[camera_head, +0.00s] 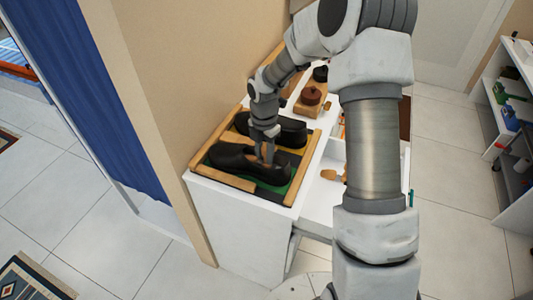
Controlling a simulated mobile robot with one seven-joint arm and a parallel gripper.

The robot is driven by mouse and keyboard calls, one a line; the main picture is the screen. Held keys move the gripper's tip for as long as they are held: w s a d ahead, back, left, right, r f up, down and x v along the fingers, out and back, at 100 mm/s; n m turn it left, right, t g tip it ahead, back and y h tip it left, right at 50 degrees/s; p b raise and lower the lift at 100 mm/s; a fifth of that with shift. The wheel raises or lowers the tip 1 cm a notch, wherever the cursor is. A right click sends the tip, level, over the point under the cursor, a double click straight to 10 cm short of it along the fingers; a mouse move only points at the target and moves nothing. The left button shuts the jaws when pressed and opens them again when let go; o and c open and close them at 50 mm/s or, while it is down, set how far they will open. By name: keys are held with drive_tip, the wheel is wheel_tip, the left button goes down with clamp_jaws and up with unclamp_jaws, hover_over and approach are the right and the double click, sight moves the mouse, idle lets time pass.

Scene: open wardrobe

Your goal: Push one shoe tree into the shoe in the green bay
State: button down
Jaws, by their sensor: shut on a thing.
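A black shoe (232,158) lies in the green bay (293,187) at the near end of the wood-framed tray. My gripper (266,158) points down at this shoe's opening. It is shut on a small brown wooden piece, which looks like a shoe tree. The fingers hide most of it, so I cannot tell how deep it sits in the shoe. A second black shoe (292,132) lies behind, in the yellow bay (240,137). Another light wooden piece, perhaps a shoe tree (329,174), lies on the white surface to the right.
The wooden tray rim (222,178) edges the white cabinet (235,225). A round brown object (311,97) stands farther back. The beige wall (165,95) rises close on the left. A shelf unit (492,105) stands at the far right. Tiled floor (120,245) is open in front.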

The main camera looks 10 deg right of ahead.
drive_tip(key=shift+a+r, duration=0.1)
drive_tip(key=shift+r, duration=0.05)
idle(0.9)
drive_tip(key=shift+c, duration=2.4)
unclamp_jaws()
drive_tip(key=shift+o, duration=0.2)
drive_tip(key=o, duration=0.4)
drive_tip(key=shift+p, duration=0.3)
drive_tip(key=shift+r+p, duration=3.7)
drive_tip(key=shift+r, duration=0.8)
